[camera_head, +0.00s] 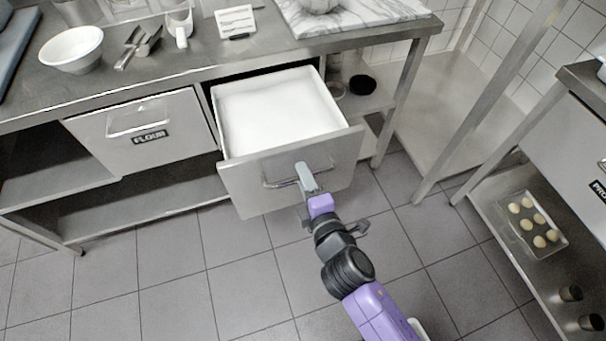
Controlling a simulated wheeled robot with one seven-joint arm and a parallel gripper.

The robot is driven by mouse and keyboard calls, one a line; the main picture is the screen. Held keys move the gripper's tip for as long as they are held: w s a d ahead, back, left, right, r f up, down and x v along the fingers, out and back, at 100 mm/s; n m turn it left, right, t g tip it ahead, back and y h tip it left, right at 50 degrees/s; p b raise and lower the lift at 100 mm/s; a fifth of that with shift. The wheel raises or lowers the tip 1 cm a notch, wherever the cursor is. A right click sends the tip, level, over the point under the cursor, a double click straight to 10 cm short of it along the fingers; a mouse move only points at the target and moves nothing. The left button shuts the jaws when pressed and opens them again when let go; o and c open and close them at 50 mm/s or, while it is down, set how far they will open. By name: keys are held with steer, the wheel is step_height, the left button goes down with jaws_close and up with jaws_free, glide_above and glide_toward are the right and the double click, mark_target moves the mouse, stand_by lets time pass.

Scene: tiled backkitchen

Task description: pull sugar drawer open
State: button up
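The sugar drawer (235,187) is pulled out from under the steel counter, with white sugar (277,112) filling it. Its front faces me and has a bar handle (281,184). If it has a label, I cannot see it. My gripper (305,176) is at the right part of the handle, with its grey fingers over the bar. The fingers overlap one another in this view, so I cannot tell whether they are closed around the bar.
The shut flour drawer (140,132) is to the left. A lower shelf (150,208) runs below. Another steel table (585,90) stands at right. The tiled floor in front is clear.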

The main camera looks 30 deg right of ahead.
steer(key=d+v, duration=0.1)
steer(key=v, duration=0.5)
steer(key=shift+s+a+b, duration=0.35)
steer(key=shift+s+a, duration=0.1)
steer(key=shift+a, duration=0.05)
steer(key=s+d+r+m+y, duration=0.1)
steer(key=s+r+m, duration=0.3)
steer(key=s+m, duration=0.4)
steer(key=s+d+r+m+y, duration=0.1)
steer(key=s+r+m, duration=0.4)
steer(key=s, duration=1.2)
steer(key=d+m, duration=0.1)
steer(key=m, duration=0.2)
steer(key=shift+s+r+m+g+p, duration=0.3)
